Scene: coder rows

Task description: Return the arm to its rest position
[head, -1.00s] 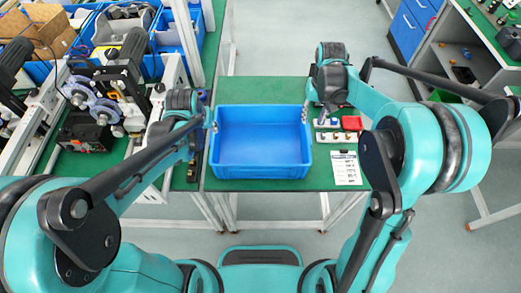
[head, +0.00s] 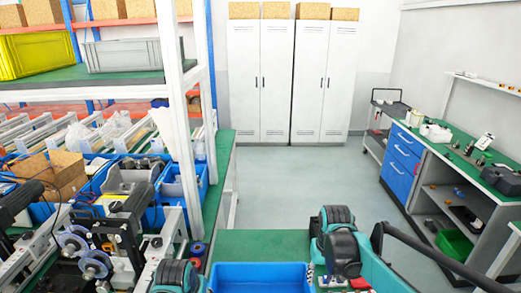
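A blue crate (head: 260,274) stands on the green table top (head: 262,243) at the bottom middle of the head view. Only its far part shows; the near part is cut off by the frame. My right gripper (head: 312,272) is at the crate's right wall, below the black and teal wrist. My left gripper is at the lower left of the crate, mostly behind my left wrist and the frame edge. I cannot make out the fingers of either one, nor whether they touch the crate.
A machine with reels (head: 95,262) and blue bins (head: 150,185) stand at the left. A workbench with blue drawers (head: 404,155) is at the right. White lockers (head: 290,80) stand behind open floor.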

